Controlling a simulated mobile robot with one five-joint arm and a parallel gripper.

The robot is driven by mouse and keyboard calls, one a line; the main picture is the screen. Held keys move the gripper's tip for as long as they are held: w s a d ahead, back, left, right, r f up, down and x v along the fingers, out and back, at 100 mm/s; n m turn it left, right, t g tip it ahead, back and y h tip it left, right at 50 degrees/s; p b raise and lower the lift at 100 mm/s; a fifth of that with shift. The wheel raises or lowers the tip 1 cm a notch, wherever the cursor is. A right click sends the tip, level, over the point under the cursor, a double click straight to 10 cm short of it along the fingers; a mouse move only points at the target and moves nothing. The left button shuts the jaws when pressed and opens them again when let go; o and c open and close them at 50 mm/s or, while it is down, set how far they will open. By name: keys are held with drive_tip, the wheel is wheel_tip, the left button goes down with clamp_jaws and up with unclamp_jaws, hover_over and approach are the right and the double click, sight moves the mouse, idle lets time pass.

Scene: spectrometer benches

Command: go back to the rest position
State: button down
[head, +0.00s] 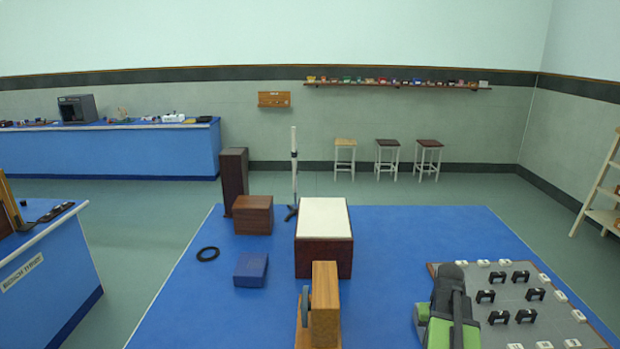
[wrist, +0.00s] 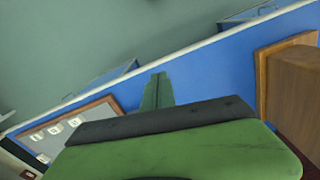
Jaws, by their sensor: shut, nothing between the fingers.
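My gripper (wrist: 157,92) is shut and empty in the wrist view, its narrow green fingers together beyond a dark bar and a wide green body. Behind the fingers is the blue bench top with its pale edge. In the head view my green and dark grey arm (head: 452,308) is at the lower right, beside the left edge of a grey board (head: 470,275). I cannot make out the fingertips in that view.
The blue bench (head: 400,240) bears a white-topped brown box (head: 323,222), a wooden block (head: 326,300), a brown box (head: 253,215), a blue block (head: 251,269) and a black ring (head: 208,254). Small black and white pieces stand on the grey board. Bare bench lies right of the white-topped box.

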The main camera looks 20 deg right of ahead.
drive_tip(key=w+a+n, duration=0.2)
drive_tip(key=w+a, duration=0.2)
drive_tip(key=a, duration=0.6)
drive_tip(key=w+a+n, duration=0.2)
drive_tip(key=w+a, duration=0.2)
drive_tip(key=a, duration=0.6)
drive_tip(key=a+n, duration=0.1)
drive_tip(key=a, duration=1.5)
drive_tip(key=shift+s+a+n, duration=0.15)
drive_tip(key=shift+s+n, duration=0.25)
drive_tip(key=shift+s, duration=0.05)
drive_tip(key=shift+f, duration=0.1)
drive_tip(key=shift+s, duration=0.1)
